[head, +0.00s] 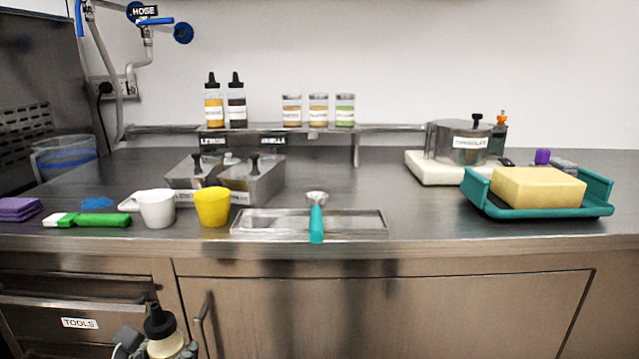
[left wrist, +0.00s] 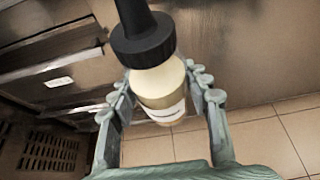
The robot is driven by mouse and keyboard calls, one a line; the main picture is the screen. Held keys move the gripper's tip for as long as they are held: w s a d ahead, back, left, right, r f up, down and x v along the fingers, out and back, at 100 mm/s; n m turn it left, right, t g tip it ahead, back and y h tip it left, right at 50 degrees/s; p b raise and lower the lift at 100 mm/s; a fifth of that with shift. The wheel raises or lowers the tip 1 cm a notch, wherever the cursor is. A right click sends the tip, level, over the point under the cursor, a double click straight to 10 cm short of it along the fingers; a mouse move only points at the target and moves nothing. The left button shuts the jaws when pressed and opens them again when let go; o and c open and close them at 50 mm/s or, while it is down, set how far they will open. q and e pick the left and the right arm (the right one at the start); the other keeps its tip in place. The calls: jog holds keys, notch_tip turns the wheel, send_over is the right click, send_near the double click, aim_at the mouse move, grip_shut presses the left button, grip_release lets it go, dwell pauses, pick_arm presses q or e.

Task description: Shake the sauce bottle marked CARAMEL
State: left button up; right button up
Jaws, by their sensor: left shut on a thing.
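A squeeze bottle (head: 162,346) with a black nozzle cap and a cream-coloured body shows at the bottom left of the head view, in front of the counter. My left gripper (head: 150,352) is shut on it, mostly cut off by the frame edge. In the left wrist view the bottle (left wrist: 158,82) sits between the two fingers of the gripper (left wrist: 165,100), cap tilted toward the camera. Its pale label is partly visible but unreadable. Two similar bottles, one yellow-orange (head: 214,112) and one dark (head: 237,112), stand upright on the back shelf. My right gripper is not in view.
The steel counter's front edge (head: 400,247) lies above the held bottle in the head view. Drawers marked TOOLS (head: 80,322) are close to the bottle's left. The counter holds a white cup (head: 157,210), a yellow cup (head: 212,207) and a teal tray (head: 540,212). Tiled floor (left wrist: 265,140) lies below.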

pick_arm(q)
jog(key=shift+s+a+f, duration=0.1)
jog(key=shift+a, duration=1.05)
jog(key=d, duration=0.7)
jog(key=shift+d, duration=0.25)
